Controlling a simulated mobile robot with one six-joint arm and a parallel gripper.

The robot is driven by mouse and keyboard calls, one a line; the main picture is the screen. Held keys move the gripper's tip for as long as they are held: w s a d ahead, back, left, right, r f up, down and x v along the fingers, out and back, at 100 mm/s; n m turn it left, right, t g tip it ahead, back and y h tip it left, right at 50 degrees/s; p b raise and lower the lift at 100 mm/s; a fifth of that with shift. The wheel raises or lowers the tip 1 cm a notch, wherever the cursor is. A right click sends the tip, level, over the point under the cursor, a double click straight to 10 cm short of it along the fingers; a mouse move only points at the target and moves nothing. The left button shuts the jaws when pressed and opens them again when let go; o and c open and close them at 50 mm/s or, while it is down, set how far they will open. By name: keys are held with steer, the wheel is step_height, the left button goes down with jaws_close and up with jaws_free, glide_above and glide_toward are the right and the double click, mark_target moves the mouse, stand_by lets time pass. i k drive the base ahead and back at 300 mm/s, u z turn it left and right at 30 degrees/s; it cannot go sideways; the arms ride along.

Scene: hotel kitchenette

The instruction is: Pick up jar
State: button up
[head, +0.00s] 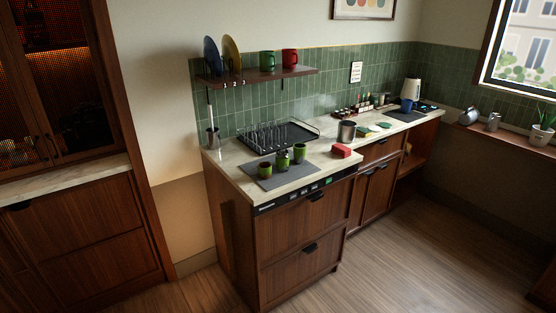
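Three small green vessels stand in a row on a grey mat (270,185) on the near counter. The left one (265,171) and the right one (300,152) look like open cups with dark rims. The middle one (283,161) is narrower at the top, with a dark upper part, and looks most like a jar. A grey metal canister (347,132) stands upright farther back on the counter. I cannot tell for certain which of these is the jar. My gripper is not in view.
A black dish rack (278,135) stands behind the mat. A utensil holder (212,137) stands at the counter's left end. A wall shelf (262,75) holds plates and mugs. The floor in front is clear.

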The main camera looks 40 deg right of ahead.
mark_target(283, 156)
steer(key=i, duration=1.1)
steer(key=u, duration=0.3)
